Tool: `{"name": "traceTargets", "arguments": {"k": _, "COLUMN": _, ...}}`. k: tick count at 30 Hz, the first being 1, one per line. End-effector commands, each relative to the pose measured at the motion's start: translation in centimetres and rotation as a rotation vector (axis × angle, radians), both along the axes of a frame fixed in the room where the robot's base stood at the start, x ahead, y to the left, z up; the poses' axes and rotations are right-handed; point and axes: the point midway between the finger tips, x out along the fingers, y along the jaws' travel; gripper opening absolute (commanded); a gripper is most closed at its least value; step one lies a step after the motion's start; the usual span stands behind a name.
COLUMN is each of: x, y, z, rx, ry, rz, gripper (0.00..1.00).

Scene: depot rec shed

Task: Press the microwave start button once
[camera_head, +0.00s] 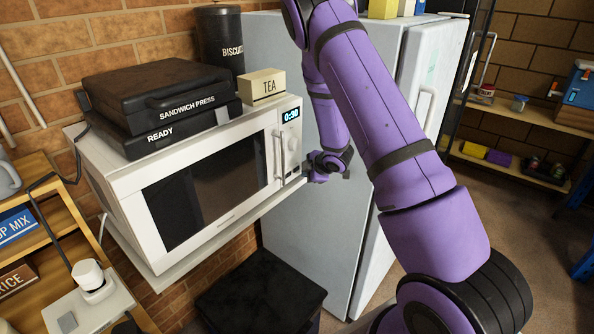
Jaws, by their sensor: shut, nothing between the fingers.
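A white microwave (120,215) with a dark door window sits on a shelf against the brick wall. Its door looks shut. Its control panel (290,138) is at the right end of the front, with a lit display (291,115) reading 0:30. The start button is too small to pick out. My purple arm comes from the lower right, and my gripper (314,178) is shut and empty. In the picture it is just right of the panel's lower part. I cannot tell whether it touches the panel.
A black sandwich press (165,100), a tea box (262,87) and a biscuit canister (221,40) stand on top of the microwave. A pale fridge (320,230) stands behind my arm. A dark box (262,295) is below, and shelves (525,180) are at right.

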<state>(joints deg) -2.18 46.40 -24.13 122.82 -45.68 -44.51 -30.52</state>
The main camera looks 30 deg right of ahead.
Motion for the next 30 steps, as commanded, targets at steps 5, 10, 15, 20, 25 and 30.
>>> {"name": "traceTargets", "arguments": {"k": 5, "x": 0.08, "y": 0.03, "z": 0.0, "rx": 0.0, "ry": 0.0, "rz": 0.0, "gripper": 0.0}}
{"name": "traceTargets", "arguments": {"k": 10, "x": 0.52, "y": 0.21, "z": 0.03, "rx": 0.001, "ry": -0.001, "rz": 0.0, "gripper": 0.0}}
{"name": "traceTargets", "arguments": {"k": 15, "x": 0.77, "y": 0.29, "z": 0.03, "rx": 0.0, "ry": 0.0, "rz": 0.0, "gripper": 0.0}}
{"name": "traceTargets", "arguments": {"k": 20, "x": 0.77, "y": 0.3, "z": 0.02, "rx": 0.0, "ry": 0.0, "rz": 0.0, "gripper": 0.0}}
{"name": "traceTargets", "arguments": {"k": 25, "x": 0.81, "y": 0.33, "z": 0.03, "rx": 0.0, "ry": 0.0, "rz": 0.0, "gripper": 0.0}}
{"name": "traceTargets", "arguments": {"k": 30, "x": 0.95, "y": 0.38, "z": 0.02, "rx": 0.0, "ry": 0.0, "rz": 0.0, "gripper": 0.0}}
